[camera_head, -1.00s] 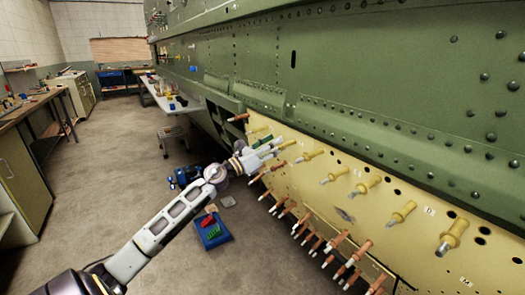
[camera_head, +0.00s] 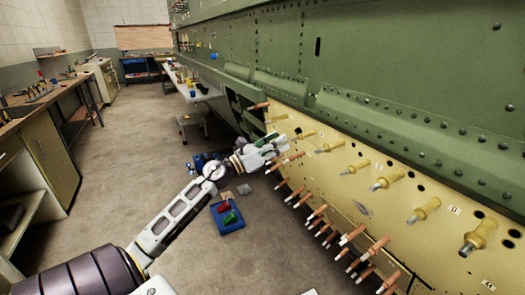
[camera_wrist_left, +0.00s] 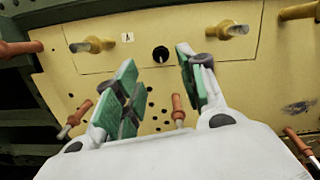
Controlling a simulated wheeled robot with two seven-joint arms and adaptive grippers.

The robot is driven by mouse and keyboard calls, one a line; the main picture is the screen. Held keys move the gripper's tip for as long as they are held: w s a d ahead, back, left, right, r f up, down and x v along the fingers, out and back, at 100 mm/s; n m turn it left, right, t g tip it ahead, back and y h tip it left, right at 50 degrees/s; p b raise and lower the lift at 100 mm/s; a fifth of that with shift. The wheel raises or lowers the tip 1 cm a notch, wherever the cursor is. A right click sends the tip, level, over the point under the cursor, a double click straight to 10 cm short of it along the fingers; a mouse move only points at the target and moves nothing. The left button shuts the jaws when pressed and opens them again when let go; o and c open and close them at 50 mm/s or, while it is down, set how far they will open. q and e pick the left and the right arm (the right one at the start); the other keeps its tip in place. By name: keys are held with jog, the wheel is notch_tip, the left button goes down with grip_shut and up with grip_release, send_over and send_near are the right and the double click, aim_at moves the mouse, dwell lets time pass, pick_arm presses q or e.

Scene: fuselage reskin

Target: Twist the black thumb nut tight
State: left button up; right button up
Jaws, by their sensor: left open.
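The black thumb nut (camera_wrist_left: 160,54) is a small dark round piece on the yellow panel (camera_wrist_left: 225,85), between two yellow fasteners in the left wrist view. I cannot make it out in the head view, where my gripper covers part of the panel's far end. My left gripper (camera_wrist_left: 157,66) is open, its green-padded fingers on either side of the nut in the picture. Nothing is between the fingers; the gap to the panel is hard to judge. In the head view the left gripper (camera_head: 277,146) is at the panel's far left end. My right gripper is not in view.
Yellow fasteners (camera_head: 425,209) and several copper-coloured ones (camera_head: 352,234) stick out of the panel close to the arm. The green fuselage (camera_head: 400,60) rises above. A blue tray (camera_head: 228,219) lies on the floor. The floor to the left is open.

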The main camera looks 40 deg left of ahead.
pick_arm(q)
jog(key=shift+v, duration=2.7)
jog(key=shift+s, duration=0.1)
